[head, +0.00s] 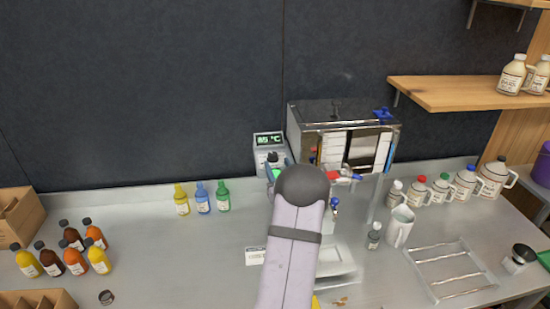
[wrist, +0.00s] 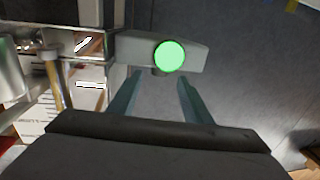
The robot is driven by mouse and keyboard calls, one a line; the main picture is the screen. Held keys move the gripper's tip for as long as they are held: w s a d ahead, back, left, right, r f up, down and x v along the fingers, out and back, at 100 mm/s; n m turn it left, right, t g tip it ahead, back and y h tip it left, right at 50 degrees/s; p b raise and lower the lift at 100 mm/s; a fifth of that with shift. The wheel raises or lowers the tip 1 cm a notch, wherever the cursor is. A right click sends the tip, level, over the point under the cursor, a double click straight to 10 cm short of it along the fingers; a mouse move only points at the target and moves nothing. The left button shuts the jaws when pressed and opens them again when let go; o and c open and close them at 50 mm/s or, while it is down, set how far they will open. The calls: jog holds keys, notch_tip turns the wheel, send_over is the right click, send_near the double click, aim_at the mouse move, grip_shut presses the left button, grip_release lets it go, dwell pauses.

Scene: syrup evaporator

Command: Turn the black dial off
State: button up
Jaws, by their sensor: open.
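The grey control box (head: 262,158) stands at the left side of the evaporator, with a lit display reading about 85 °C (head: 268,140). A small black dial (head: 272,157) shows on its front, just above my arm. In the wrist view the box (wrist: 130,46) carries a bright green round light (wrist: 169,56). A small dark part under the light may be the dial, but I cannot tell. My gripper (wrist: 160,80) is open, its two teal fingers pointing at the box with nothing seen between them. In the head view my arm hides most of the gripper.
The steel evaporator (head: 312,112) with blue- and red-handled valves stands right of the box. Small yellow, blue and green bottles (head: 202,200) stand to its left. A white jug (head: 399,226) and wire rack (head: 450,268) are at right.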

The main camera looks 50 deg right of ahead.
aim_at(274, 158)
jog(key=shift+p+x, duration=0.65)
jog(key=shift+x, duration=1.4)
jog(key=c, duration=1.1)
